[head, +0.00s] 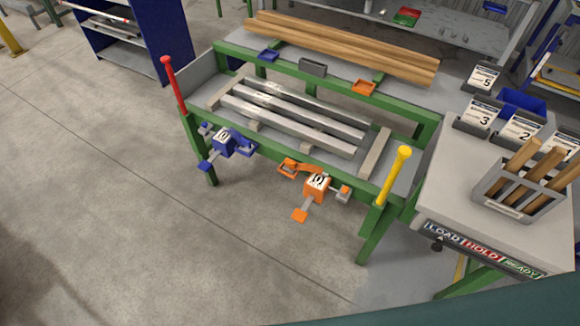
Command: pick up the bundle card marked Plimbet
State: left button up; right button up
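Several white cards with black print stand in dark holders at the right. One card (485,77) shows a 5, one card (482,114) shows a 3, and one card (523,129) shows a 2. Another card (567,143) is partly cut off at the right edge. The names on them are too small to read, so I cannot tell which is marked Plimbet. Neither of my grippers is in view.
A green-framed runout table (225,64) holds grey metal bars (290,122) and wooden planks (340,50). Red (174,83) and yellow (393,173) posts rise at its front. A grey bin (515,197) of wooden pieces stands before the cards. Floor at left is clear.

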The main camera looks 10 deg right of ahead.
aim_at(524, 124)
jog(key=z, duration=1.7)
jog(key=i+l+u, duration=0.1)
jog(key=u, duration=0.35)
jog(key=l+u, duration=0.25)
jog(key=u, duration=0.2)
jog(key=i+l+u, duration=0.1)
jog(key=l+u, duration=0.15)
jog(key=u, duration=0.2)
jog(key=l+u, duration=0.25)
jog(key=u, duration=0.2)
jog(key=l+u, duration=0.1)
jog(key=l, duration=0.35)
jog(key=k+l, duration=0.1)
jog(key=l, duration=0.3)
jog(key=k+l+u, duration=0.15)
jog(key=l, duration=0.25)
jog(key=l+u, duration=0.1)
jog(key=l, duration=0.35)
jog(key=k+l, duration=0.15)
jog(key=l, duration=0.25)
jog(key=k+l+u, duration=0.15)
jog(key=l, duration=0.25)
jog(key=l+u, duration=0.1)
jog(key=l, duration=0.3)
jog(key=k+l, duration=0.2)
jog(key=l, duration=0.2)
jog(key=u, duration=0.05)
